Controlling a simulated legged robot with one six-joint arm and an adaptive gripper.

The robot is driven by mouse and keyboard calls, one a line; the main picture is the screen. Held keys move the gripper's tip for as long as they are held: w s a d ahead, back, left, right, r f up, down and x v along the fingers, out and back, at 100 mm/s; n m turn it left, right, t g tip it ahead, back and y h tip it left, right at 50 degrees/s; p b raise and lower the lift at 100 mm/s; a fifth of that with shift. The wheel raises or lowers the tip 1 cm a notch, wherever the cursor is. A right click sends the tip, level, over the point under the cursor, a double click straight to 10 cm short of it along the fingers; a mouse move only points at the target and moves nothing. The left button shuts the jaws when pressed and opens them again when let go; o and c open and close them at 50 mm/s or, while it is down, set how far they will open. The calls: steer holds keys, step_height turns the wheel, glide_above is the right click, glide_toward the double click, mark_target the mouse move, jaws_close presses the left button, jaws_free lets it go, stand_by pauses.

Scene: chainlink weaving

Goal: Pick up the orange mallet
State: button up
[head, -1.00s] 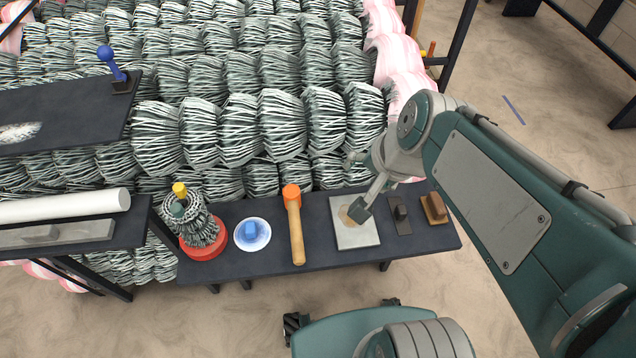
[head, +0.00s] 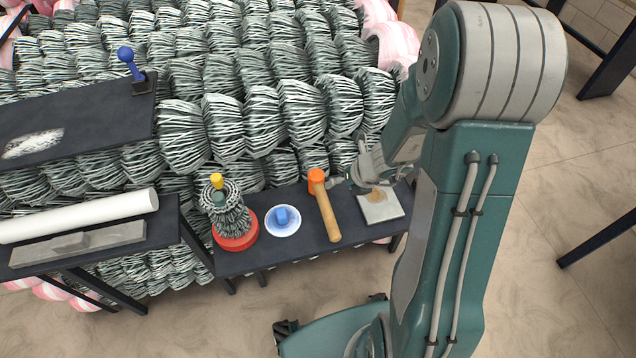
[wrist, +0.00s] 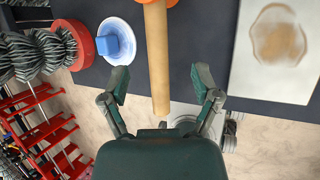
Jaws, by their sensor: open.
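The orange mallet lies on the dark bench, its orange head (head: 317,180) towards the back and its wooden handle (head: 328,215) running to the front edge. In the wrist view the handle (wrist: 157,60) runs down between my fingertips, with the orange head cut off at the top. My gripper (wrist: 160,85) is open and empty, one finger on each side of the handle in the picture. I cannot tell how far above the handle the fingers are. In the head view my gripper (head: 352,180) is beside the mallet head, on its right, partly hidden by my arm.
The dark bench (head: 350,250) also holds a white plate (head: 283,233) with a blue block (head: 283,216), a red-based spool (head: 235,240) left of that, and a pale stained slab (head: 392,212) right of the mallet. Large wire coils (head: 300,110) stand close behind.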

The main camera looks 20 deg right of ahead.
mark_target(324, 193)
steer(key=x, duration=0.5)
steer(key=shift+a, duration=0.45)
steer(key=x, duration=0.4)
steer(key=shift+w+d, duration=0.2)
steer(key=shift+d, duration=0.15)
steer(key=shift+w+a+f, duration=0.2)
steer(key=shift+a+f, duration=0.15)
steer(key=shift+f, duration=0.1)
steer(key=shift+d, duration=0.1)
jaws_close()
